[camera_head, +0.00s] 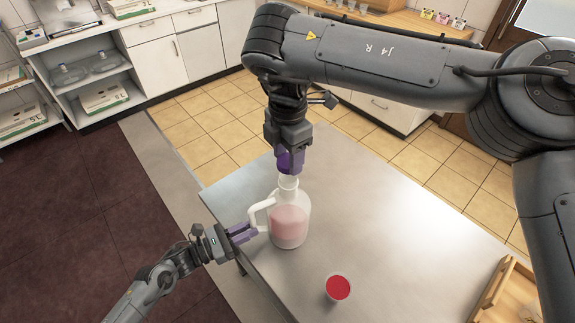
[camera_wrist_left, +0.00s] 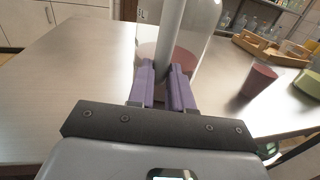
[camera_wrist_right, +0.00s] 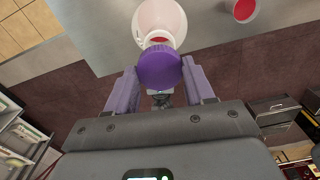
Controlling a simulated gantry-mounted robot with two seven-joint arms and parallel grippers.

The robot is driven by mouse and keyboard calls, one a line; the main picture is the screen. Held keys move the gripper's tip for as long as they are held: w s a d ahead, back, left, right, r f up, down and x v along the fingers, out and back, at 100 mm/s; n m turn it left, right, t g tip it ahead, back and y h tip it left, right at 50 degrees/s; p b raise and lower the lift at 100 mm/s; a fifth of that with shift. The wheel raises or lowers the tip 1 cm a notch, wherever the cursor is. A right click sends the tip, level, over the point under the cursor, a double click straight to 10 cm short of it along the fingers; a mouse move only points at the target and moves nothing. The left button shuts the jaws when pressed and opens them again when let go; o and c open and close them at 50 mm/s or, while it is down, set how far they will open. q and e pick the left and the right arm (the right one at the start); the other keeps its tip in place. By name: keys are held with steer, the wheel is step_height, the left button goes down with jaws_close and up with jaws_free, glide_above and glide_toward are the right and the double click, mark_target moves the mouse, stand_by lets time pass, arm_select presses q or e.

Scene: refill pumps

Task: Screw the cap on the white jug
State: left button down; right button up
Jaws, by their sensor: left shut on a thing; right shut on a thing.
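The white jug (camera_head: 290,222), translucent with pink liquid inside, stands upright near the left edge of the metal table. My left gripper (camera_head: 247,233) is shut on the jug's handle (camera_head: 256,214); the handle also shows between its fingers in the left wrist view (camera_wrist_left: 172,40). My right gripper (camera_head: 289,165) points down above the jug's neck (camera_head: 288,184). It is shut on the purple cap (camera_wrist_right: 159,68), seen between its fingers in the right wrist view. The neck's rim (camera_wrist_right: 158,39) shows partly beyond the cap. I cannot tell whether cap and rim touch.
A cup with red contents (camera_head: 338,288) stands on the table (camera_head: 390,220) in front and to the right of the jug. A wooden tray (camera_head: 493,286) is at the right edge. A green object (camera_wrist_left: 309,83) shows in the left wrist view. The table's middle is clear.

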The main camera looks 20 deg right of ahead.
steer(key=shift+f, duration=0.9)
steer(key=shift+f, duration=0.1)
steer(key=shift+f, duration=0.8)
steer(key=shift+f, duration=0.55)
